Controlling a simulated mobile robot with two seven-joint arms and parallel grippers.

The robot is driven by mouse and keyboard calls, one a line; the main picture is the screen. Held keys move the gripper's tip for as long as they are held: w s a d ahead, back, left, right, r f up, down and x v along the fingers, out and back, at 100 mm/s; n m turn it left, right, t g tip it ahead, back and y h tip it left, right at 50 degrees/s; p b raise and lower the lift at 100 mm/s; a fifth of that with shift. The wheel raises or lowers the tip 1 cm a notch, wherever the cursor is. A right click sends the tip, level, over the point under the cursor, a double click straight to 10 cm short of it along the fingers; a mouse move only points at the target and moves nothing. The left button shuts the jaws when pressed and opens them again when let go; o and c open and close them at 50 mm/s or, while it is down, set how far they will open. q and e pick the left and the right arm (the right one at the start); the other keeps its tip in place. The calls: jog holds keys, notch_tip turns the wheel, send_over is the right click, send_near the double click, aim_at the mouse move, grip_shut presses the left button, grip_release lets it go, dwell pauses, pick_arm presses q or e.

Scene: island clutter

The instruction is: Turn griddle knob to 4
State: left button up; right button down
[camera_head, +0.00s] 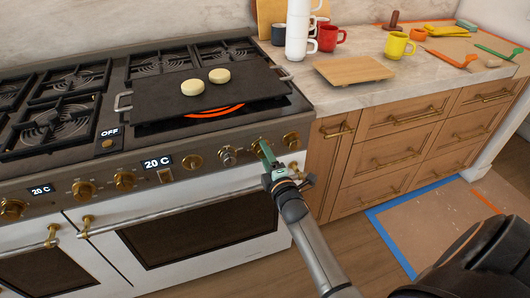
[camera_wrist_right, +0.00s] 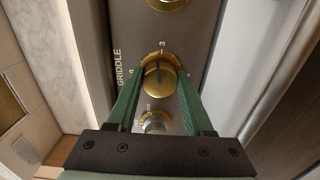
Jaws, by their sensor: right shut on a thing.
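The griddle knob (camera_wrist_right: 158,77) is a round brass knob beside the printed word GRIDDLE in the right wrist view. A 3 shows at its upper edge in that view; other marks around it are too small to read surely. My right gripper (camera_wrist_right: 157,88) has its green fingers on either side of the knob and is shut on it. In the head view my right gripper (camera_head: 264,151) is at the right part of the stove's front panel and covers most of the knob. The griddle (camera_head: 240,87) is a dark plate on the stove. My left gripper is not in view.
Two pale round pieces (camera_head: 205,82) lie on the griddle, with an orange glow (camera_head: 214,111) below its front edge. Another brass knob (camera_head: 291,140) is just right of my gripper. The oven handle (camera_head: 180,213) runs below the panel. Mugs and a wooden board (camera_head: 353,69) stand on the counter.

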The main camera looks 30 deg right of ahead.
pick_arm(q)
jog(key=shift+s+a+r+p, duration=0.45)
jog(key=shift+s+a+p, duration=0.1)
jog(key=shift+p, duration=0.5)
pick_arm(e)
jog(key=m, duration=0.7)
jog(key=shift+r, duration=0.1)
jog(key=shift+m, duration=0.4)
jog(key=c, duration=0.6)
grip_release()
jog(key=shift+w, duration=0.1)
jog(key=o, duration=0.3)
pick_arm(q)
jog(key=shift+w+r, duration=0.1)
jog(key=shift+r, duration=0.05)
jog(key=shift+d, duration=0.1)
